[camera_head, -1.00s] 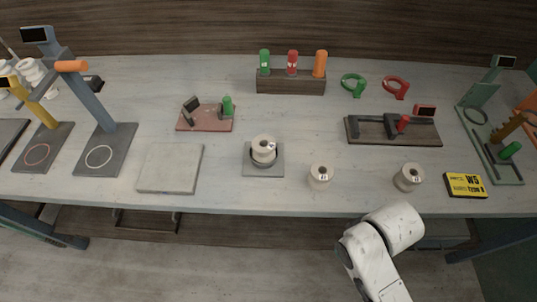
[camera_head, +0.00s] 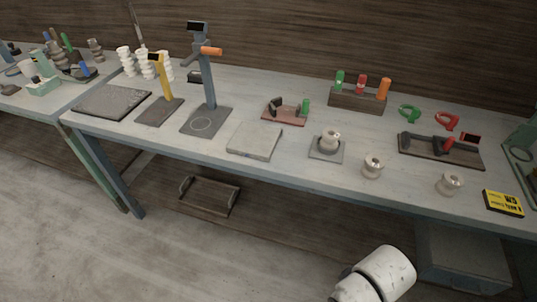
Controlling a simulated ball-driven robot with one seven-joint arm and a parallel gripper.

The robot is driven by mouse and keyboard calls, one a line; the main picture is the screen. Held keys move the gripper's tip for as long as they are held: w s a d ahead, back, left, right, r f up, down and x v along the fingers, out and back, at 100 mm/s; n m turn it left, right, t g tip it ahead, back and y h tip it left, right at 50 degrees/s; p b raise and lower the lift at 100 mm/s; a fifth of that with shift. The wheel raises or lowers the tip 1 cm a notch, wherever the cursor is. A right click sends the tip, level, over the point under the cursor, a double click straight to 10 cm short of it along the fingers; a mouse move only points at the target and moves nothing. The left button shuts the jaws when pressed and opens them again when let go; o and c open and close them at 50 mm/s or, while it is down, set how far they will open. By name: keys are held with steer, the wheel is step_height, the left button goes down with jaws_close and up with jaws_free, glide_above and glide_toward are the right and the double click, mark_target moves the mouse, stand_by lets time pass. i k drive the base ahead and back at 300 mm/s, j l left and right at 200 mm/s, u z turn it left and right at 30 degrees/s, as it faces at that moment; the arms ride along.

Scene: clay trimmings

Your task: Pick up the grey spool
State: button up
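Three pale grey-beige spools stand towards the front right of the table. One spool (camera_head: 330,138) sits on a small grey square base (camera_head: 326,155). A second spool (camera_head: 372,166) stands on the bare tabletop to its right. A third spool (camera_head: 450,184) stands farther right, near the front edge. Their colours are close, so I cannot tell which one is meant by grey. Part of my white arm shows at the bottom, below the table's front edge and apart from the spools. My gripper is out of the picture.
The table (camera_head: 300,180) holds a flat grey slab (camera_head: 255,141), a tall stand (camera_head: 208,90), a yellow stand (camera_head: 160,85), a black clamp board (camera_head: 440,150) and a yellow box (camera_head: 503,203). A second table (camera_head: 40,104) stands at left. Floor in front is open.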

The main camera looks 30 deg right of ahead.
mark_target(331, 135)
steer(key=i+l+u, duration=0.2)
steer(key=u, duration=0.2)
steer(key=i+l+u, duration=0.1)
steer(key=l+u, duration=0.25)
steer(key=i+l+u, duration=0.1)
steer(key=l+u, duration=0.3)
